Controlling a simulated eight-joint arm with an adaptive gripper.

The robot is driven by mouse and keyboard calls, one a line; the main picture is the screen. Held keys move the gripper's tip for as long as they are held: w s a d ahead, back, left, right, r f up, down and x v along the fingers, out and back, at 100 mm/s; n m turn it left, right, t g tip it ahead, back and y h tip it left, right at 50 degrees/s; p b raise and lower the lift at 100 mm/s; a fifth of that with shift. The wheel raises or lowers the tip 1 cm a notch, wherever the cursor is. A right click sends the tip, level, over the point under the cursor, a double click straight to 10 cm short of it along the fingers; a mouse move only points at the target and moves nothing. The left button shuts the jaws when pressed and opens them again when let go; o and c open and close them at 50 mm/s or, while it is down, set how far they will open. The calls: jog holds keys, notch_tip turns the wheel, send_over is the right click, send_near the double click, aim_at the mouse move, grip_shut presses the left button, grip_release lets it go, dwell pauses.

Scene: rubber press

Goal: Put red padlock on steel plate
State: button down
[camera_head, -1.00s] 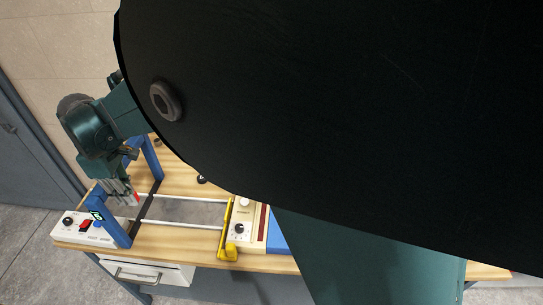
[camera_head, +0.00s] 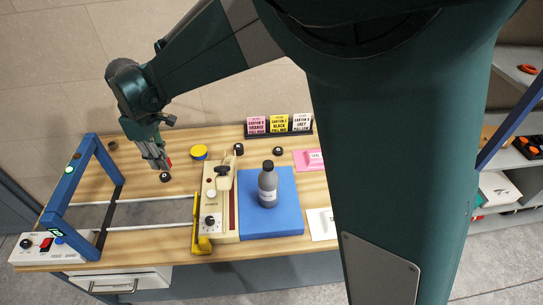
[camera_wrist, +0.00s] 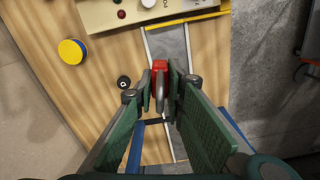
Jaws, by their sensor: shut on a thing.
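The red padlock (camera_wrist: 160,70) is between the fingers of my gripper (camera_wrist: 160,88) in the wrist view, its red body at the fingertips and its grey shackle pointing back between the fingers. My gripper is shut on it. In the head view my gripper (camera_head: 160,163) hangs over the left part of the wooden bench, with a small red bit of the padlock (camera_head: 169,161) beside the fingers. Nothing is clearly identifiable as the steel plate; a flat grey strip (camera_head: 150,213) lies between white rails in front of the gripper, and my arm hides part of the bench.
A blue arch (camera_head: 71,177) stands over the grey strip at left. A beige control unit (camera_head: 219,203), a yellow bracket (camera_head: 202,238) and a blue mat (camera_head: 287,221) with a bottle (camera_head: 268,187) are further right. A yellow round tin (camera_head: 199,153) and black rolls are behind.

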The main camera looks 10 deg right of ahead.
jog(key=w+d+m, duration=0.2)
jog(key=w+d, duration=0.1)
jog(key=d, duration=1.2)
jog(key=w+d+m, duration=0.3)
jog(key=d, duration=1.2)
jog(key=w+d+m, duration=0.2)
jog(key=w+d, duration=0.1)
jog(key=d, duration=1.1)
jog(key=s+d+m, duration=0.3)
jog(key=s+d, duration=0.4)
jog(key=d, duration=0.5)
jog(key=s+d+f+m, duration=0.1)
jog(key=s+d+m, duration=0.35)
jog(key=d, duration=0.85)
jog(key=s+d+m, duration=0.1)
jog(key=s+d, duration=0.8)
jog(key=d, duration=0.3)
notch_tip(320, 180, down, 11)
jog(key=shift+w+r, duration=0.2)
jog(key=shift+w, duration=0.1)
jog(key=shift+f, duration=0.15)
jog(key=shift+f, duration=2.75)
